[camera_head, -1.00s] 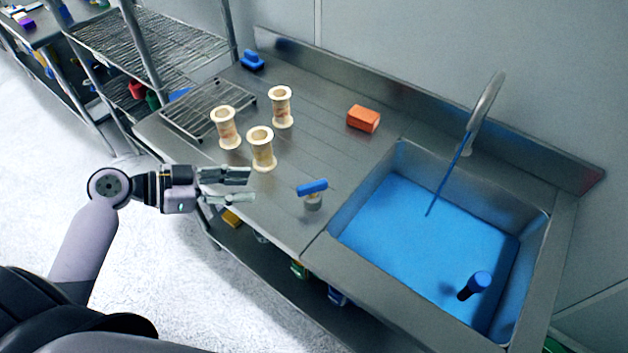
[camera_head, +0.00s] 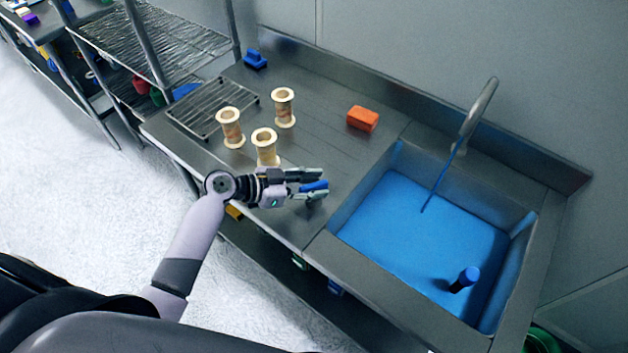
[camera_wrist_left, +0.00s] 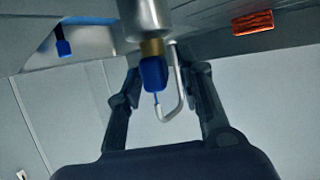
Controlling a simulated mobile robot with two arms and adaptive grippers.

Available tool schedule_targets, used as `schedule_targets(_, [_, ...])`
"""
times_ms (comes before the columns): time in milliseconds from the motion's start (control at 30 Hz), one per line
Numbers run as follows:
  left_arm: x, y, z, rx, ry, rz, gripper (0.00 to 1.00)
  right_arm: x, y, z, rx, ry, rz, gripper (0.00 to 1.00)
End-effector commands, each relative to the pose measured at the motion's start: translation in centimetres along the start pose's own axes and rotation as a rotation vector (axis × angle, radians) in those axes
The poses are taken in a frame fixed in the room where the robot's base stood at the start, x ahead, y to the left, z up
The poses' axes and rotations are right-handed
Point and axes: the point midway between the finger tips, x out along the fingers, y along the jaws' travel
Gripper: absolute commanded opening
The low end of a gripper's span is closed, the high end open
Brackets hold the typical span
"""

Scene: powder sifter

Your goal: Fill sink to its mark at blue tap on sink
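The steel sink (camera_head: 340,238) holds a broad pool of blue water (camera_head: 425,245). A thin blue stream (camera_head: 432,190) runs into it from the curved spout (camera_head: 478,110). I cannot make out a fill mark. The blue tap (camera_head: 315,186) stands on the counter left of the basin, partly hidden by my left gripper. In the left wrist view its blue handle (camera_wrist_left: 153,75) lies between the fingers. My left gripper (camera_head: 320,184) is open around the handle, with a gap to at least one finger. My right gripper is not in view.
Several things share the counter (camera_head: 335,135): an orange block (camera_head: 363,118), cream spools (camera_head: 283,107), a wire rack (camera_head: 190,112) and a small blue object (camera_head: 255,60). A dark post with a blue top (camera_head: 465,278) stands in the sink. Wire shelving (camera_head: 165,45) is far left.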

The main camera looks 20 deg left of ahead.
Motion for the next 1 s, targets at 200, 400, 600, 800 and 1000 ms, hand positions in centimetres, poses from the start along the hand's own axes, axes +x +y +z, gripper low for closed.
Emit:
schedule_targets(200, [0.30,-0.02,0.06,0.001,-0.001,-0.001,0.34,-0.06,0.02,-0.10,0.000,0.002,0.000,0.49])
schedule_targets(400, [0.26,-0.01,0.06,0.001,-0.001,0.000,0.28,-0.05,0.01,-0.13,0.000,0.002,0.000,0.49])
schedule_targets(600, [0.24,-0.01,0.05,0.000,-0.001,0.000,0.14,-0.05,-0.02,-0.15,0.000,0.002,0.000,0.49])
schedule_targets(800, [0.23,-0.02,0.06,0.000,-0.001,0.000,0.01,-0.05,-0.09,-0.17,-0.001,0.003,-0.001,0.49])
schedule_targets(1000, [0.22,-0.02,0.06,0.000,-0.001,-0.001,0.00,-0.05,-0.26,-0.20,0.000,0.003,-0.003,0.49])
